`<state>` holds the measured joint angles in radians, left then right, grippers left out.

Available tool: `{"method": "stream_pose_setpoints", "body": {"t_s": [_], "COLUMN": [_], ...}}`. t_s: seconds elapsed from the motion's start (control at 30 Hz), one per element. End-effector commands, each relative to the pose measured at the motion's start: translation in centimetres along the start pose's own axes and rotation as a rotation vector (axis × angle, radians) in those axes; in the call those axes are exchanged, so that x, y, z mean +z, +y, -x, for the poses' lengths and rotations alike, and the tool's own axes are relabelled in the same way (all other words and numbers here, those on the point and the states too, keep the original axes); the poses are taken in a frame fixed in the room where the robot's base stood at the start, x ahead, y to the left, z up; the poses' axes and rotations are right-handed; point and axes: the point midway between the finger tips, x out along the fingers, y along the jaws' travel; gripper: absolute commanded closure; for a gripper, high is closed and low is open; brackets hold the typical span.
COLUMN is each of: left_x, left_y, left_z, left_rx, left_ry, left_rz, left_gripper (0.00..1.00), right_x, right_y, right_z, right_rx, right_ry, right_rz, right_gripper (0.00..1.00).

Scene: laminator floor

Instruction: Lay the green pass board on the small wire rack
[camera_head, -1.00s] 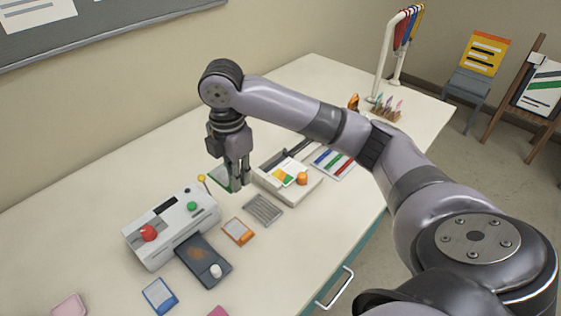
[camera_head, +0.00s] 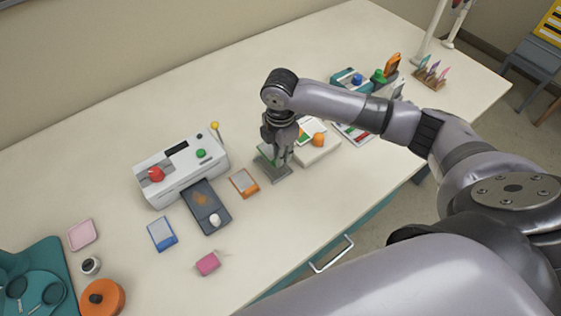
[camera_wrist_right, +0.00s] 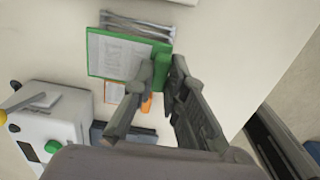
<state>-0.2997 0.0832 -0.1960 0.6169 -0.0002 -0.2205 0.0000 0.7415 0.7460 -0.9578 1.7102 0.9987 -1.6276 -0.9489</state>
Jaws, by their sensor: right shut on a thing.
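The green pass board (camera_wrist_right: 105,58), with a white printed face, is held at one edge by my right gripper (camera_wrist_right: 163,75). In the head view my right gripper (camera_head: 280,160) points down, with the green board (camera_head: 266,154) partly hidden behind its fingers. The small wire rack (camera_head: 276,174) lies on the table just below the gripper. In the wrist view the rack (camera_wrist_right: 138,22) shows beyond the board, which covers part of it. I cannot tell whether board and rack touch. My left gripper is not in view.
The white laminator (camera_head: 180,165) stands to the left, with a dark tray (camera_head: 207,206) before it. An orange-framed card (camera_head: 243,183) lies close left of the rack. A white box with an orange knob (camera_head: 318,139) stands close right. The front table is partly clear.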

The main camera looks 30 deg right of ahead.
Motion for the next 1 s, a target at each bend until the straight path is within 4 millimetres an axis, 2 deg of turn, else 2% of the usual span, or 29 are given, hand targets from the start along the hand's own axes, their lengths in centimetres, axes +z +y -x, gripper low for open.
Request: {"method": "stream_pose_setpoints", "body": {"t_s": [0.13,0.43,0.87,0.9,1.0], "left_x": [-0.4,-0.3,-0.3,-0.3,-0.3], "left_y": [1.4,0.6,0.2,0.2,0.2], "left_z": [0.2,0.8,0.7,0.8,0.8], "left_rx": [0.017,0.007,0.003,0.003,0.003], "left_ry": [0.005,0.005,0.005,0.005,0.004], "left_rz": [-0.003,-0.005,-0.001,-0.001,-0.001], "left_gripper": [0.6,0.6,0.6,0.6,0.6], "right_x": [-0.1,-0.1,-0.1,-0.1,-0.1], "right_y": [0.0,0.0,0.0,0.0,0.0], "right_z": [-1.2,-5.1,-5.8,-5.7,-5.7], "right_rx": [0.0,-0.001,0.0,0.0,0.0], "right_ry": [0.002,0.002,0.001,0.001,0.001], "right_rz": [0.0,0.0,0.0,0.0,0.0], "right_gripper": [1.0,1.0,1.0,0.85,0.78]}}
